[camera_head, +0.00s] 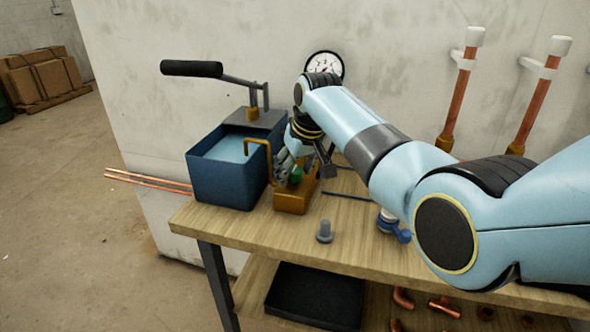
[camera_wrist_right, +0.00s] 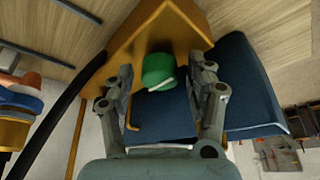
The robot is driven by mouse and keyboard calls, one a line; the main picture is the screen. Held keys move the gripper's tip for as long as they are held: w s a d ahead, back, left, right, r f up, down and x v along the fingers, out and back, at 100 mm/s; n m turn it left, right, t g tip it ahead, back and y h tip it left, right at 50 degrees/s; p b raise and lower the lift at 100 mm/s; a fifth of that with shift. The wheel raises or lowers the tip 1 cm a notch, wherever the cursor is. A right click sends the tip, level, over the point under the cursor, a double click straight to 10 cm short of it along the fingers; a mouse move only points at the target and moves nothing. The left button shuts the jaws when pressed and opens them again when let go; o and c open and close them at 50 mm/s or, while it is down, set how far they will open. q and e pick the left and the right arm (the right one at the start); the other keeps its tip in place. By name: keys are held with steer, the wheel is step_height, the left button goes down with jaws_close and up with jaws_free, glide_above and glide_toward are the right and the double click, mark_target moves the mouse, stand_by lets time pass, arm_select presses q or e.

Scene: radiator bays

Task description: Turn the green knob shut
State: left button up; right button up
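The green knob (camera_wrist_right: 159,72) is a small rounded cap with a pale line across it, on the face of a brass-coloured block in the right wrist view (camera_wrist_right: 150,28). In the head view the knob (camera_head: 296,174) is partly hidden by my right gripper, and the block (camera_head: 291,201) stands on the bench. My right gripper (camera_wrist_right: 162,88) is open, its two fingers on either side of the knob with gaps visible between them. In the head view the right gripper (camera_head: 293,160) reaches down over the block. My left gripper is not in view.
A blue tank (camera_head: 225,182) with a black-handled lever (camera_head: 192,69) stands left of the block. A grey plug (camera_head: 324,232) and a blue-and-white fitting (camera_head: 392,226) are on the wooden bench (camera_head: 262,235). A gauge (camera_head: 324,64) and copper pipes (camera_head: 458,100) are at the wall.

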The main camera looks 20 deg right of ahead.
steer(key=c, duration=1)
steer(key=shift+o, duration=0.2)
